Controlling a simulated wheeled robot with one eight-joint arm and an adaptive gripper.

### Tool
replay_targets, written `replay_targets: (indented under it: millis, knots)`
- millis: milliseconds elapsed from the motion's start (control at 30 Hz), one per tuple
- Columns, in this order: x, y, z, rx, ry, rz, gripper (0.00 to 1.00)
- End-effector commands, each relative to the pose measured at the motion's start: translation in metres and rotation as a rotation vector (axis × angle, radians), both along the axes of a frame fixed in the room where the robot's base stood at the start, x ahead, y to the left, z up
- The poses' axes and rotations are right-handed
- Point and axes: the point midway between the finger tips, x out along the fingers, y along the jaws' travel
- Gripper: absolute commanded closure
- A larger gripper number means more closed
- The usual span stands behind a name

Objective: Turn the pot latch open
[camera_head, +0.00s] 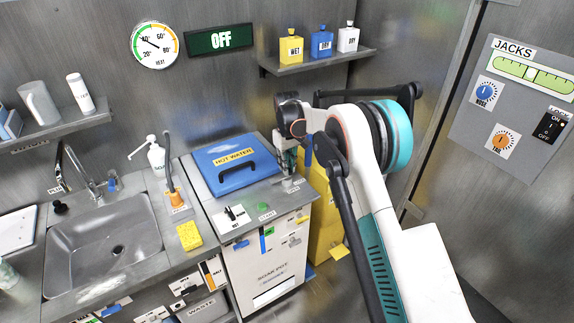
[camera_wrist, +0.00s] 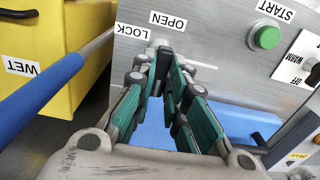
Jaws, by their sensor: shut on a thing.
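The soak pot (camera_head: 268,262) is a grey unit with a blue lid (camera_head: 225,178) marked HOT WATER, which lies closed. In the wrist view the blue lid (camera_wrist: 235,122) shows behind my fingers. My gripper (camera_wrist: 163,50) reaches the pot's metal top beside the OPEN label (camera_wrist: 167,20) and the LOCK label (camera_wrist: 133,31). Its fingertips come together there and are shut on the pot latch, which the fingers hide almost fully. Its exact angle cannot be told. In the head view my gripper (camera_head: 288,163) is at the right edge of the pot top, partly covered by my arm.
A green START button (camera_wrist: 266,37) and a switch (camera_head: 236,214) sit on the pot top. A yellow WET bin (camera_wrist: 60,50) stands close beside the pot. A shelf with small bottles (camera_head: 322,42) is above. The sink (camera_head: 100,245) is at left.

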Motion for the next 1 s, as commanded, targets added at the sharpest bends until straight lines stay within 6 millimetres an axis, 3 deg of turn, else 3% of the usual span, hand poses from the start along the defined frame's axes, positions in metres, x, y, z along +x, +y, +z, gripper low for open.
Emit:
replay_targets:
  millis: [167,200,300,700,867,1000]
  knots:
    - [0.001,0.000,0.001,0.001,-0.003,0.002,1.00]
    - [0.001,0.000,0.001,0.001,-0.003,0.002,0.85]
    - [0.001,0.000,0.001,0.001,-0.003,0.001,0.67]
    - [0.000,0.000,0.005,0.001,-0.001,0.000,0.67]
    - [0.000,0.000,0.026,0.001,-0.001,0.000,0.67]
    - [0.000,0.000,0.055,0.001,-0.001,0.000,0.67]
